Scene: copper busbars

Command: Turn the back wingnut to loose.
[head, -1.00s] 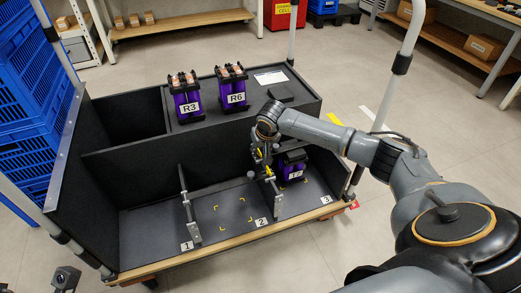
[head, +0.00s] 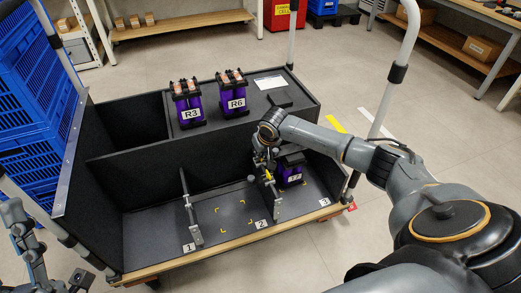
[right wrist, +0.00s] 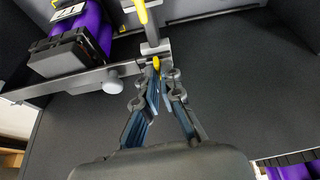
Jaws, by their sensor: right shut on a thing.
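My right gripper (head: 266,168) reaches down at the metal clamp bar (head: 270,195) between bays 2 and 3. In the right wrist view its fingers (right wrist: 161,82) are closed together on a small yellow wingnut (right wrist: 156,65) at the clamp bar (right wrist: 80,84). The fingertips hide part of the wingnut. A second yellow part (right wrist: 140,11) shows beyond it on a metal post. A purple unit (head: 290,174) stands right of the bar; it also shows in the right wrist view (right wrist: 88,30). Part of my left arm (head: 28,245) shows at the lower left; its jaws are unclear.
Purple units R3 (head: 188,104) and R6 (head: 233,92) stand on the black upper deck. A second clamp bar (head: 190,208) stands at bay 1. The floor of bay 2 (head: 229,217) is empty. Blue crates (head: 30,120) are stacked at the left.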

